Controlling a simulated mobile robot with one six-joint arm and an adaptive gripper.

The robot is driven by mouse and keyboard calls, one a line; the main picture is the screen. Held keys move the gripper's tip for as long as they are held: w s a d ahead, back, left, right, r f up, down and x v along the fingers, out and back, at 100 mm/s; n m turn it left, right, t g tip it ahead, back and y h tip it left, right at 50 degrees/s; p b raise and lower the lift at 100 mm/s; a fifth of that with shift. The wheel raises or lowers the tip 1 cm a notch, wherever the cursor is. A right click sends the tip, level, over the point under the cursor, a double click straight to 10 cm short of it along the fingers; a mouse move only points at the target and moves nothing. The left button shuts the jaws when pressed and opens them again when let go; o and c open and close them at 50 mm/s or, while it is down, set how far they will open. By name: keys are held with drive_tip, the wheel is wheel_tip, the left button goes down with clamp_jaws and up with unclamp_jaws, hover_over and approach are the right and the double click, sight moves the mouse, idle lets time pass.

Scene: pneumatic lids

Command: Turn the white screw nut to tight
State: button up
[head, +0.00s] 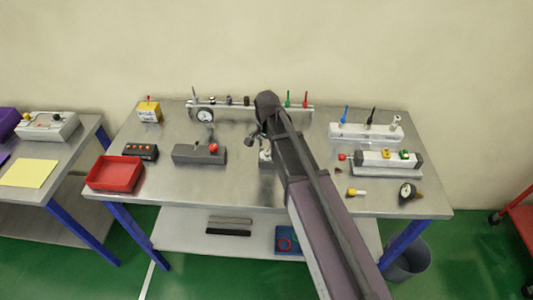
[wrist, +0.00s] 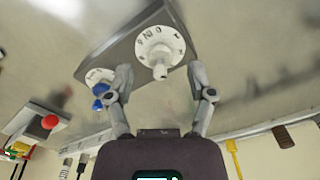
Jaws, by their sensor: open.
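In the wrist view a round white screw nut (wrist: 160,47) with dark marks on its face and a short stub at its centre sits on a grey plate (wrist: 118,38). My gripper (wrist: 161,82) is open, one finger on each side of the stub's line. The fingertips look just short of the nut, and nothing is between them. A second white round part (wrist: 98,77) with blue pieces is partly behind the left finger. In the head view my gripper (head: 256,138) is above the middle of the table, and my arm hides most of what is under it.
A rail with a gauge (head: 205,115) runs behind. A red tray (head: 115,173) is at the left, and a white valve unit (head: 388,160) at the right.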

drive_tip(key=shift+f+b, duration=0.5)
drive_tip(key=shift+f, duration=0.25)
clamp_jaws()
